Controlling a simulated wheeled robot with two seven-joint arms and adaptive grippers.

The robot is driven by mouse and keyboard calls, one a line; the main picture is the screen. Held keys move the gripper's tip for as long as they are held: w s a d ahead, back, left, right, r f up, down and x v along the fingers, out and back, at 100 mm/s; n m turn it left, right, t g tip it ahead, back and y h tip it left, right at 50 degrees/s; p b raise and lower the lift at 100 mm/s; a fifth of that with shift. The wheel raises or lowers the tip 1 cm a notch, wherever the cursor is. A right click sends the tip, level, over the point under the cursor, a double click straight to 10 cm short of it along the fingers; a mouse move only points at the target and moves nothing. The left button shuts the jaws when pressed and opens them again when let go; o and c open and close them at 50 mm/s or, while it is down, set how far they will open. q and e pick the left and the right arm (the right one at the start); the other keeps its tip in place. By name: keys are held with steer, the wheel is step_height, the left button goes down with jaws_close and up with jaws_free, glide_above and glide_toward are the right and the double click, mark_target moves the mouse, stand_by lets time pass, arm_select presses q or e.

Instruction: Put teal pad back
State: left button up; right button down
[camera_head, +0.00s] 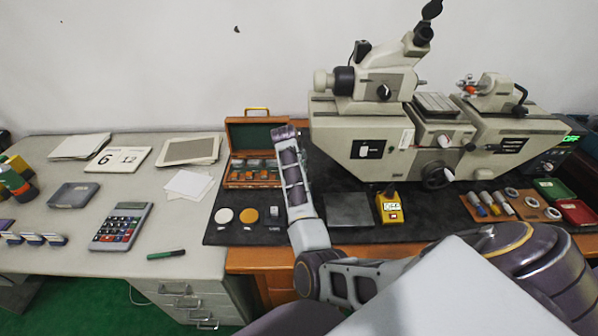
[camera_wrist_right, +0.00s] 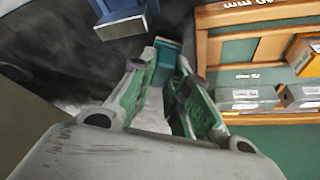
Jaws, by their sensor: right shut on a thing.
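In the right wrist view, my right gripper (camera_wrist_right: 167,72) is shut on a small teal pad (camera_wrist_right: 168,52) between its fingertips. The open wooden case (camera_wrist_right: 208,52) is just right of the fingers, with labelled slots holding grey and orange-marked blocks. The pad is apart from those blocks, over the dark mat side. In the head view, the case (camera_head: 234,184) stands open at the back of the mat, and my right arm reaches up beside its right edge. The fingers and pad cannot be made out there. My left gripper is not in view.
A large measuring machine (camera_head: 345,135) stands close right of my arm. A white disc (camera_head: 223,215), an orange disc (camera_head: 248,216), a grey plate (camera_head: 349,210) and a yellow gauge (camera_head: 390,209) lie on the dark mat (camera_head: 225,237). A blue part (camera_wrist_right: 122,22) is near the fingertips.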

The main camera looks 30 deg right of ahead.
steer(key=shift+f, duration=0.3)
stand_by(0.6)
steer(key=c, duration=1.3)
jaws_free()
